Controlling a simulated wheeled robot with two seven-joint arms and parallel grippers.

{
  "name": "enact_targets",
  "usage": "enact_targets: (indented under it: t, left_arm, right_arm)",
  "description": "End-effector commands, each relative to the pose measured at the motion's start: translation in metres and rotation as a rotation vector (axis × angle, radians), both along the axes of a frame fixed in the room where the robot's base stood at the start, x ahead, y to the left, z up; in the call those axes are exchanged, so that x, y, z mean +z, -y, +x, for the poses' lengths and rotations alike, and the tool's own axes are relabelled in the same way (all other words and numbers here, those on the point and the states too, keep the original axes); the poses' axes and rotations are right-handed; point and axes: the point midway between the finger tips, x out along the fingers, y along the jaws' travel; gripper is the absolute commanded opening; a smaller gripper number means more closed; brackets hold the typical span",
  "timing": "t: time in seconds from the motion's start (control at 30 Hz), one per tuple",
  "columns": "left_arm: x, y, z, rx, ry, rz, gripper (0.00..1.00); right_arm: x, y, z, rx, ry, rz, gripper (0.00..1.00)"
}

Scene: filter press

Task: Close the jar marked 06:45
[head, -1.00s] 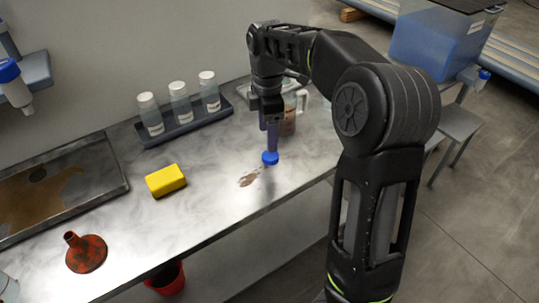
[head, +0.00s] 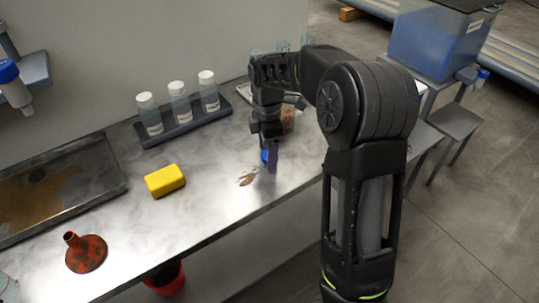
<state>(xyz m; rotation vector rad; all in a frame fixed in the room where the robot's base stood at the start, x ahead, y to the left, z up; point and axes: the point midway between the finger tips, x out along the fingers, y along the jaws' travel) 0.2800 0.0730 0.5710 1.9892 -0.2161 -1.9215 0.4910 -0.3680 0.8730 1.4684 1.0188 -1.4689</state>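Three clear jars with white tops and pale labels (head: 149,113) (head: 180,101) (head: 208,90) stand in a dark rack (head: 185,127) at the back of the bench; I cannot read their labels. A blue cap (head: 264,156) lies on the bench, partly hidden by the fingers of my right gripper (head: 269,158). The gripper points down right at the cap; whether its fingers are open or shut on it is unclear. Behind my arm, clear rims of glass vessels (head: 307,40) show, mostly hidden. My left gripper is not in view.
A yellow sponge (head: 165,180), a rusty red funnel (head: 86,253) and a stained tray (head: 60,190) are on the bench (head: 215,205). A brown spill (head: 247,179) lies beside the cap. A vessel with brown contents (head: 289,117) stands just behind my gripper. A red bucket (head: 166,280) is below.

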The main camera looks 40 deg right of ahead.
Motion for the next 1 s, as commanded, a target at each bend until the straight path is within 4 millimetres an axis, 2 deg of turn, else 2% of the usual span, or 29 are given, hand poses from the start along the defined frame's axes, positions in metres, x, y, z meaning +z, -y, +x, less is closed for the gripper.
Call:
enact_targets:
  t: [0.57, 1.0]
  left_arm:
    - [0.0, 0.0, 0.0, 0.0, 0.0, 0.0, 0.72]
    - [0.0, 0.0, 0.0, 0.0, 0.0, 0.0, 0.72]
  right_arm:
    - [0.0001, 0.0002, 0.0002, 0.0, 0.001, 0.0, 0.66]
    - [0.0001, 0.0001, 0.0002, 0.0, 0.001, 0.0, 0.3]
